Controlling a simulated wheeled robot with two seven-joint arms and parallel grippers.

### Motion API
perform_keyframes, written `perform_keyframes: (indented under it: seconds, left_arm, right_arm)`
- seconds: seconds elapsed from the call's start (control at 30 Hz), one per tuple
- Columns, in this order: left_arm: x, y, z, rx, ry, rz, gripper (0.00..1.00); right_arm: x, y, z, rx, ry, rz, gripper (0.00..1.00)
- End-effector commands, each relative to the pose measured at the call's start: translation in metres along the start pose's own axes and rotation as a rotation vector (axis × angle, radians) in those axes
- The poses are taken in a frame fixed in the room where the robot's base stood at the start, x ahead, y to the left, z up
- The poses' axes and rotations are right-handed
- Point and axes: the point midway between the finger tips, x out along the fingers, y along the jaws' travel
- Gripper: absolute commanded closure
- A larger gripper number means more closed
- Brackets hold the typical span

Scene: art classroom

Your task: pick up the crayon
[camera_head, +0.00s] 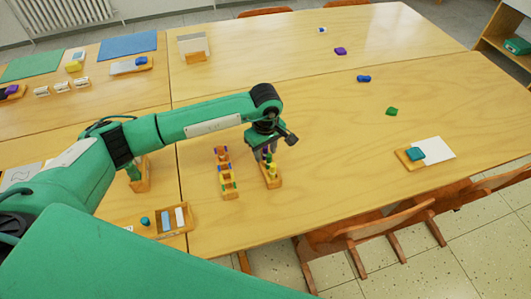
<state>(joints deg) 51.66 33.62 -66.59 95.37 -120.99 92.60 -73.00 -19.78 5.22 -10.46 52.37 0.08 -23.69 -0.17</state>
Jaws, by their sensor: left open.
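My left arm reaches in from the left, and its gripper (267,150) points down, open, over a small wooden holder (273,184) on the table. Small upright coloured pieces, including a yellow one (272,170), stand in that holder. They are too small for me to tell for certain which is the crayon. The fingertips are close to these pieces and partly hide them; I cannot tell whether they touch. My right gripper is not in view.
A second wooden holder (229,190) with coloured pieces stands just left. A wooden tray (186,228) with several items lies nearer. A blue piece (363,78), a green piece (391,111) and white paper (434,150) lie to the right. Chairs (375,230) stand along the near edge. The right-centre tabletop is clear.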

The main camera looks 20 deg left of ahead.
Motion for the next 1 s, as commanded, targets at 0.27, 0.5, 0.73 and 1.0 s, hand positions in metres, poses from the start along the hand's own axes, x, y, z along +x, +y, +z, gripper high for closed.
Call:
perform_keyframes:
  seconds: [0.27, 0.5, 0.73, 1.0]
  left_arm:
    - [0.0, 0.0, 0.0, 0.0, 0.0, 0.0, 0.95]
    - [-0.001, 0.0, 0.0, 0.0, 0.0, 0.0, 1.0]
    - [-0.007, 0.001, -0.001, 0.0, 0.002, 0.002, 1.0]
    - [-0.047, 0.001, -0.001, 0.001, 0.003, 0.005, 1.0]
  right_arm:
    - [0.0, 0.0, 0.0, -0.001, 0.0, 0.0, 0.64]
    - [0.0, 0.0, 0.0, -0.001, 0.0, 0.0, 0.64]
    - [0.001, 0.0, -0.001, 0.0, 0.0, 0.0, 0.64]
    - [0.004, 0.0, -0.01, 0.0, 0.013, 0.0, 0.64]
